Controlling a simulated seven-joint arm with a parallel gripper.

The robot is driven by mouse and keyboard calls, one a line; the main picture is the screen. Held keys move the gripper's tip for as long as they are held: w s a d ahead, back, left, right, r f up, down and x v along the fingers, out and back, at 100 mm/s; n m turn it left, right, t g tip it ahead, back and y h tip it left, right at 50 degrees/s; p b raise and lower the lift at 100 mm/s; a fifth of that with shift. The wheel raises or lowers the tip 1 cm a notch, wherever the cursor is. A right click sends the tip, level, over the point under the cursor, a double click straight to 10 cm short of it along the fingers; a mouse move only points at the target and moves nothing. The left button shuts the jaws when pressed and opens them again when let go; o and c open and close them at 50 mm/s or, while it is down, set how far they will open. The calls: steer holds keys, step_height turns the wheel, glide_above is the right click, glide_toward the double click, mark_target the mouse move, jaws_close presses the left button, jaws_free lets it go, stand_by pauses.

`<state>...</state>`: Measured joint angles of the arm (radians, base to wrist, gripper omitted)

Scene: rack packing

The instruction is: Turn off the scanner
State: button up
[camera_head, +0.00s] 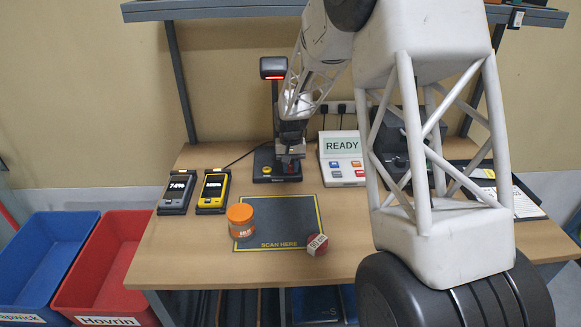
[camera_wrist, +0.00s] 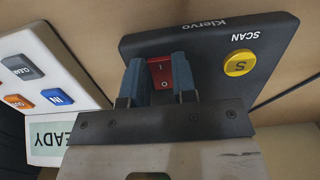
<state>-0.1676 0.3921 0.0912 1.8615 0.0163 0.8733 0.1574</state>
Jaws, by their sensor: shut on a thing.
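The scanner stands on the desk in the head view, with a dark base (camera_head: 265,172), a post and a black head (camera_head: 273,67) showing a lit red strip. In the wrist view its base (camera_wrist: 205,45) carries a yellow SCAN button (camera_wrist: 241,63) and a red rocker switch (camera_wrist: 160,73) marked I, with an O lower down. My gripper (camera_head: 289,162) reaches down to the right part of the base. In the wrist view my gripper (camera_wrist: 160,80) has its blue fingers on either side of the red switch, shut on it. The switch's lower part is partly hidden.
Right of the scanner is a white terminal (camera_head: 342,158) reading READY. Two handhelds, grey (camera_head: 176,193) and yellow (camera_head: 213,190), lie left. Blue (camera_head: 38,255) and red bins (camera_head: 103,262) stand left.

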mark_target(291, 171)
steer(key=shift+w+r+g, duration=0.1)
steer(key=shift+w+g, duration=0.15)
steer(key=shift+g, duration=0.85)
steer(key=o, duration=0.9)
steer(key=shift+r, duration=0.2)
steer(key=shift+r, duration=0.55)
steer(key=shift+s+r, duration=0.25)
steer(key=shift+r, duration=0.3)
steer(key=shift+s+r, duration=0.2)
steer(key=shift+r, duration=0.3)
steer(key=shift+s+d+r, duration=0.25)
steer(key=shift+s+d, duration=0.2)
steer(key=shift+s, duration=2.05)
steer(key=shift+s+d+r, duration=0.2)
steer(key=shift+s+d, duration=0.2)
steer(key=shift+s, duration=2.05)
steer(key=shift+s+d+r, duration=0.25)
steer(key=shift+s+d, duration=0.2)
steer(key=shift+s, duration=2.05)
